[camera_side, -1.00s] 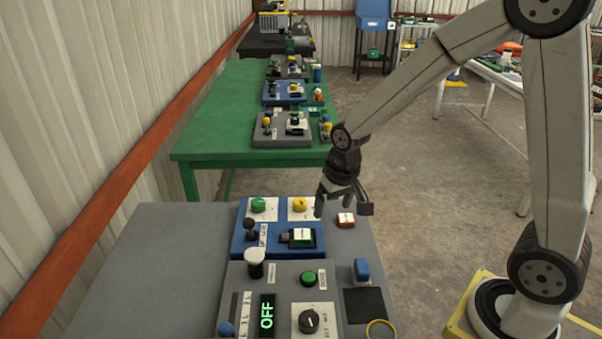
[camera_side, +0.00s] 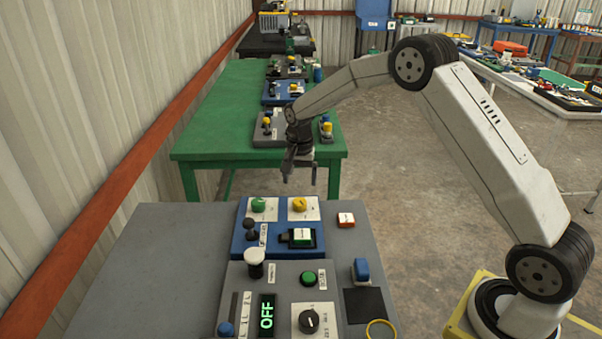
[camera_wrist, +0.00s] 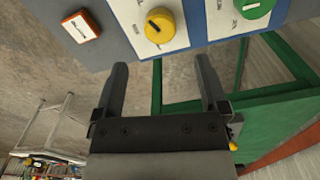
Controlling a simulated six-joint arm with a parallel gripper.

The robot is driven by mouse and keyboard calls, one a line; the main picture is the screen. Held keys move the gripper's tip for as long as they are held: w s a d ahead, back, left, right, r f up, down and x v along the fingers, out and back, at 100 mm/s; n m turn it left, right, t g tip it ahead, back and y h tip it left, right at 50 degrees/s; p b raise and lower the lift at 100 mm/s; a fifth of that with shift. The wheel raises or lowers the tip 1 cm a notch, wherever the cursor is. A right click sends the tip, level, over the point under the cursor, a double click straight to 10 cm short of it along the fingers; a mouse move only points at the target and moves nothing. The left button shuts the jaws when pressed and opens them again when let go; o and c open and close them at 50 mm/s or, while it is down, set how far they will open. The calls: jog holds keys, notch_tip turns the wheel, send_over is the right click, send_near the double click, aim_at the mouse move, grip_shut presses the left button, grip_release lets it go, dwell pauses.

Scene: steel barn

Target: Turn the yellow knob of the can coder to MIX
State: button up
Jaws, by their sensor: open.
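The yellow knob (camera_side: 299,204) sits on a white plate at the far right of the blue panel (camera_side: 238,238). In the wrist view the yellow knob (camera_wrist: 160,25) is at the top, with a dark mark at its left side; the plate's lettering is too small to read. A green knob (camera_side: 258,204) on its own white plate is beside it to the left. My gripper (camera_side: 300,180) is open and empty, pointing down above and just beyond the panel's far edge. In the wrist view its two fingers (camera_wrist: 162,78) are spread, short of the yellow knob and not touching it.
A grey panel with an OFF display (camera_side: 267,316) is in front. A green table (camera_side: 215,120) lies behind.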

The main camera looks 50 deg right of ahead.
aim_at(299, 200)
jog(key=shift+f, duration=0.1)
jog(key=shift+f, duration=3.8)
jog(key=shift+c, duration=0.2)
grip_shut()
jog(key=shift+n, duration=0.4)
jog(key=n, duration=1.2)
